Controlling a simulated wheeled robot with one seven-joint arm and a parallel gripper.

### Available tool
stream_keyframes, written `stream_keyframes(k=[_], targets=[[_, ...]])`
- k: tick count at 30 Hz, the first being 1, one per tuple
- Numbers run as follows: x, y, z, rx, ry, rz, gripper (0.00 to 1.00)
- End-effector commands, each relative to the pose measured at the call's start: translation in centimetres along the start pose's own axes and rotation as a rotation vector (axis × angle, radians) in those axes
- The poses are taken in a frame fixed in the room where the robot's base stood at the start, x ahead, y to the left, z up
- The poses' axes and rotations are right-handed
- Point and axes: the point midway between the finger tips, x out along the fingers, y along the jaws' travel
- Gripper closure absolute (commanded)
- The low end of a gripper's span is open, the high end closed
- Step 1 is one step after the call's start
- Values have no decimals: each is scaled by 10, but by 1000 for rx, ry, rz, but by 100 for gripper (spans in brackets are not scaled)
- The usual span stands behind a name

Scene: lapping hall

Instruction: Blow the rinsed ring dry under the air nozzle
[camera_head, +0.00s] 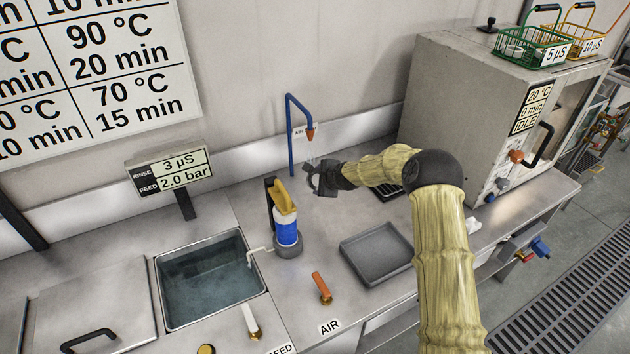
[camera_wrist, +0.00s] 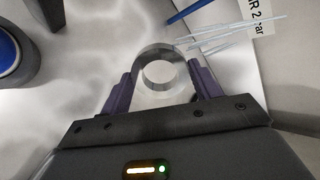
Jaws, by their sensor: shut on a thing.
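My gripper (camera_head: 324,180) is at the end of my outstretched arm, just below the air nozzle (camera_head: 310,132). The nozzle has an orange tip on a blue bent pipe marked AIR. In the wrist view my gripper (camera_wrist: 160,95) is shut on a shiny clear or metal ring (camera_wrist: 159,54), with one dark finger on each side. Pale streaks, which look like air jets (camera_wrist: 225,35), reach the ring's right side from the upper right. In the head view the ring is too small to make out. I cannot tell whether its surface is wet or dry.
An empty grey tray (camera_head: 359,273) lies right of the orange AIR lever (camera_head: 321,288). A water-filled sink (camera_head: 209,279) is at left. A grey oven (camera_head: 455,95) marked IDLE stands at right.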

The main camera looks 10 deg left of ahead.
Motion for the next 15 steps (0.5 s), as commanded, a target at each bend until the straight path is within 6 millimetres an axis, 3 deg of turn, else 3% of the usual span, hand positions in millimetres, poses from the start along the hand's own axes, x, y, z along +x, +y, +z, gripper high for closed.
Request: stream_keyframes(k=[15], targets=[[-31, 26, -12, -1, 0, -2, 70]])
